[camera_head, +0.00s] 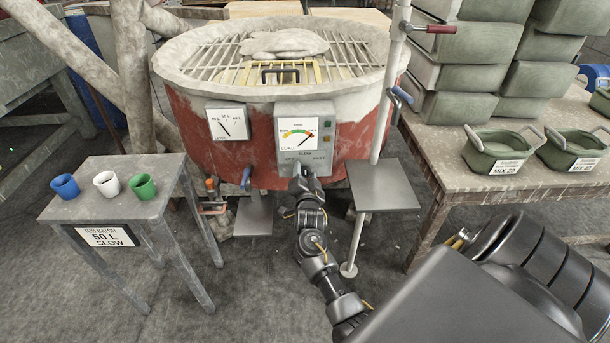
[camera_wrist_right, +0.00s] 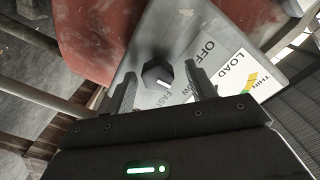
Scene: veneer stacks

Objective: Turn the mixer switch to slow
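The mixer (camera_head: 225,135) is a red drum with a grey control panel (camera_head: 287,115). The panel's lower part reads OFF, SLOW and FAST around the switch. In the right wrist view the switch (camera_wrist_right: 156,74) is a dark faceted knob with a white mark. The mark points to the lower right, roughly toward the partly covered SLOW label; exact alignment is hard to tell. My right gripper (camera_head: 303,182) is at the panel and hides the switch in the head view. In the wrist view its fingers (camera_wrist_right: 163,88) are open, one on each side of the knob, with visible gaps. My left gripper is out of view.
A small grey shelf (camera_head: 383,188) on a pole stands right of the panel. Left is a stool (camera_head: 120,213) with three cups and a sign reading 50 L SLOW (camera_head: 106,237). A table (camera_head: 440,150) at right bears green tubs. A blue-handled lever (camera_head: 246,177) is left of the panel.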

